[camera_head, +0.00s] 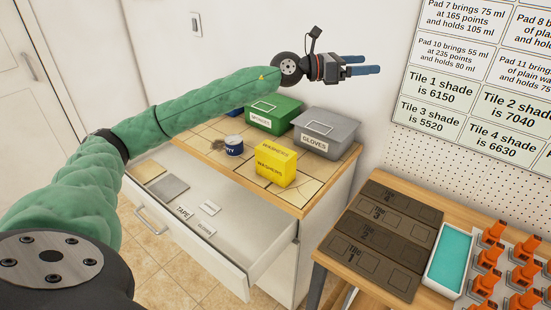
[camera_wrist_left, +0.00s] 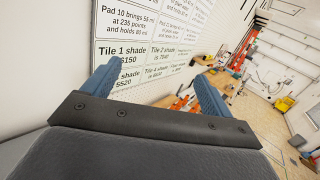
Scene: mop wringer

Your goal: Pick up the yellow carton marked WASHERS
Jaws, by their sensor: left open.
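The yellow carton (camera_head: 276,165) marked WASHERS stands upright near the front edge of the cabinet top, in the head view. My left gripper (camera_head: 366,65) is raised above and to the right of the carton, pointing right towards the wall. It is open and empty, with its blue fingers apart. The left wrist view shows the same open fingers (camera_wrist_left: 160,82) with the wall charts beyond them. The carton does not show in the left wrist view. My right gripper is in neither view.
A grey GLOVES bin (camera_head: 322,134), a green bin (camera_head: 274,116) and a small blue tin (camera_head: 233,146) stand beside and behind the carton. An open drawer (camera_head: 195,208) juts out below. A bench with dark numbered tiles (camera_head: 380,238) and a teal tray (camera_head: 448,258) is at right.

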